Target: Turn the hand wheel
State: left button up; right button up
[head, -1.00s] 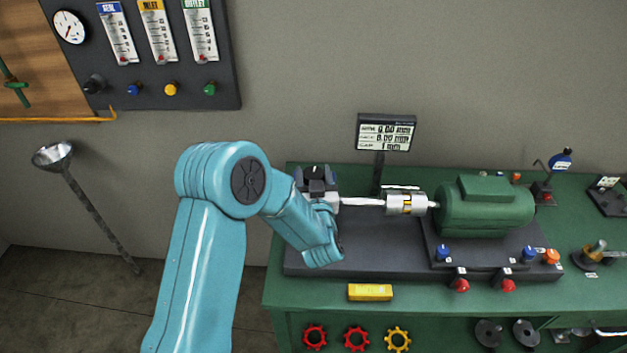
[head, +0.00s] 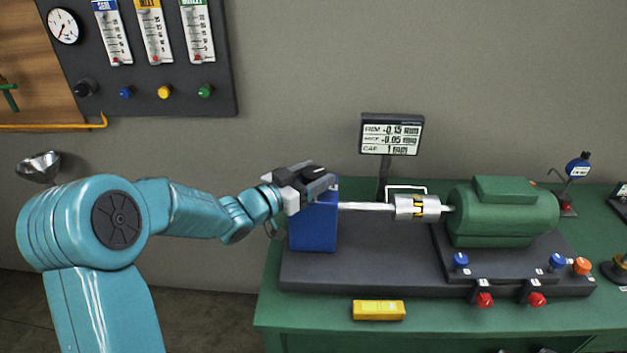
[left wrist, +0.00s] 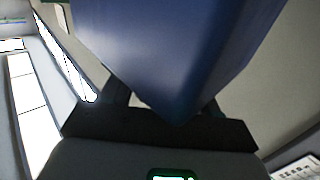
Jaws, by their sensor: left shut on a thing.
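My left gripper (head: 316,184) is at the top of a blue block (head: 313,225) at the left end of a silver shaft. It is shut on the block's upper part; in the left wrist view the blue block (left wrist: 180,45) fills the space between the dark fingers. The fingertips are mostly hidden. The shaft (head: 365,206) runs right through a silver coupling (head: 416,207) to a green motor (head: 502,212). I see no clear hand wheel. My right gripper is not in view.
A display (head: 391,134) stands behind the shaft. The dark base plate (head: 360,268) lies on a green bench, with a yellow box (head: 379,310) in front. Blue and red knobs sit around the motor. A gauge panel (head: 140,85) hangs upper left, above a metal funnel (head: 38,167).

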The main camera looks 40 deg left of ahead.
pick_arm(q)
jog(key=m+h+p, duration=0.1)
jog(key=h, duration=0.1)
jog(key=m+g+h+p, duration=0.2)
jog(key=h, duration=0.1)
jog(key=shift+a+r+m+h+p, duration=0.15)
jog(key=shift+r+m+h+p, duration=0.15)
jog(key=shift+r+m+p, duration=0.1)
jog(key=shift+w+f+m+g+h+p, duration=0.1)
jog(key=shift+f+m+g+h+p, duration=0.05)
jog(key=shift+m+g+h+p, duration=0.7)
jog(key=shift+f+m+g+h+p, duration=0.1)
jog(key=shift+m+g+h+p, duration=0.2)
jog(key=shift+m+g+h, duration=0.8)
jog(key=m+g+h, duration=0.2)
jog(key=g, duration=0.1)
jog(key=shift+f+g+h, duration=0.15)
jog(key=shift+g+h, duration=0.1)
jog(key=shift+m+g+h, duration=0.6)
jog(key=shift+m+g, duration=0.55)
jog(key=shift+g, duration=0.35)
jog(key=shift+m+g, duration=0.6)
jog(key=shift+g, duration=0.3)
jog(key=o, duration=1)
jog(key=shift+c, duration=0.2)
jog(key=shift+d, duration=0.25)
